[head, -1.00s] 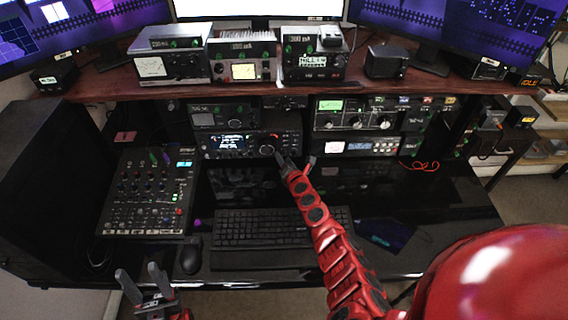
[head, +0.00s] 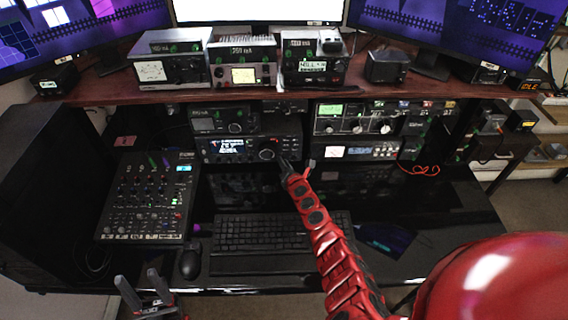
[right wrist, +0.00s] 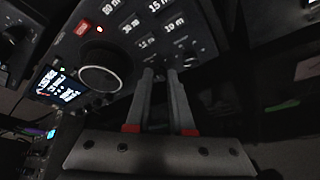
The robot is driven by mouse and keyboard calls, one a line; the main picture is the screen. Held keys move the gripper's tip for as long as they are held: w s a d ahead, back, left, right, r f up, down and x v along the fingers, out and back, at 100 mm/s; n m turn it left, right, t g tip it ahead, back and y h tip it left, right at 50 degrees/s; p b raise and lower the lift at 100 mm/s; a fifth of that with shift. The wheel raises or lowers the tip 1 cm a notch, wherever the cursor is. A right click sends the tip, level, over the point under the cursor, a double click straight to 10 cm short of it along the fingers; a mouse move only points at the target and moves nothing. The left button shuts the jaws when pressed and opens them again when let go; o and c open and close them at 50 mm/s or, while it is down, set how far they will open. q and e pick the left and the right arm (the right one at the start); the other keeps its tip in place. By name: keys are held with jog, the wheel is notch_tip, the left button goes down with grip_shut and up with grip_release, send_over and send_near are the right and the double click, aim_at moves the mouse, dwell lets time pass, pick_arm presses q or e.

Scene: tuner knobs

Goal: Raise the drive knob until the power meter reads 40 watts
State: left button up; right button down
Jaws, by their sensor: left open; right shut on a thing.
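The radio (head: 247,149) with a lit screen and a large round dial sits on the desk under the shelf. My right gripper (head: 298,167) is at the right end of its front panel. In the right wrist view my right gripper (right wrist: 160,76) has its fingers close together, shut on a small knob at the panel's lower edge, mostly hidden by the fingertips. The large dial (right wrist: 104,70) is left of the fingers, apart from them. A white-faced meter (head: 333,152) is to the right; its reading is too small to tell. My left gripper (head: 143,292) is open and empty at the lower left.
Band buttons (right wrist: 145,25) lie above my right fingertips. A mixer (head: 150,197), keyboard (head: 270,232) and mouse (head: 190,262) are on the desk. More metered units stand on the shelf (head: 105,90). The glossy desk right of my right arm is largely clear.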

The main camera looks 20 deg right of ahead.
jog(key=shift+d+f+m+t+y+b, duration=0.1)
jog(key=shift+f+m+t+y+b, duration=0.15)
jog(key=shift+m+b, duration=0.55)
jog(key=shift+f+m+t+y+b, duration=0.1)
jog(key=shift+m+t+y+b, duration=0.2)
jog(key=shift+b, duration=0.9)
jog(key=m+b, duration=0.1)
jog(key=b, duration=0.1)
jog(key=shift+m+t+y+b, duration=0.25)
jog(key=shift+m+b, duration=0.05)
jog(key=shift+r+m+b, duration=0.1)
jog(key=shift+m+b, duration=0.2)
jog(key=shift+b, duration=0.05)
jog(key=c, duration=0.8)
grip_release()
jog(key=shift+s, duration=0.15)
